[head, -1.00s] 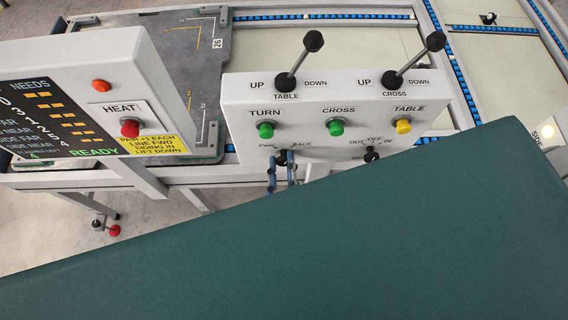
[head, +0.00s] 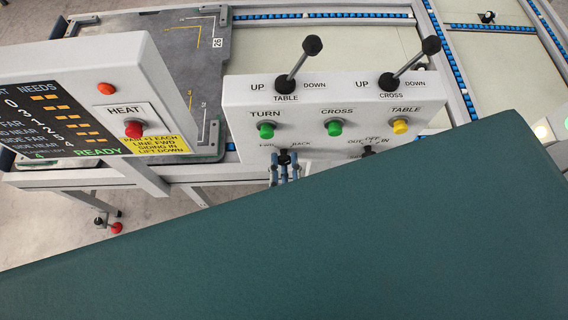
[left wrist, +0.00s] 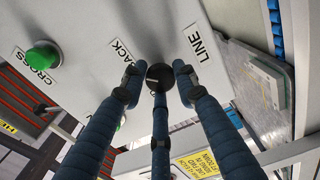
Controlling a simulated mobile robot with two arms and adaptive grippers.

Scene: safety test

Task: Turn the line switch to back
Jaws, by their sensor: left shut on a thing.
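The line switch is a small black knob (head: 284,157) low on the white control panel, between the FWD and BACK labels. It also shows in the left wrist view (left wrist: 160,74), beside the LINE label and a partly covered BACK label. My left gripper (head: 285,166) is at the knob, its blue fingers pointing up to it. In the left wrist view its fingers (left wrist: 158,80) are around the knob, two at the sides and one from below. It is shut on the knob. The knob's exact setting is hard to read. My right gripper is not in view.
The panel (head: 235,92) also has two black levers (head: 312,46), green buttons (head: 334,128), a yellow button (head: 400,125) and another black knob (head: 368,151) to the right. A display box (head: 165,75) with a red HEAT button (head: 133,129) stands on the left.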

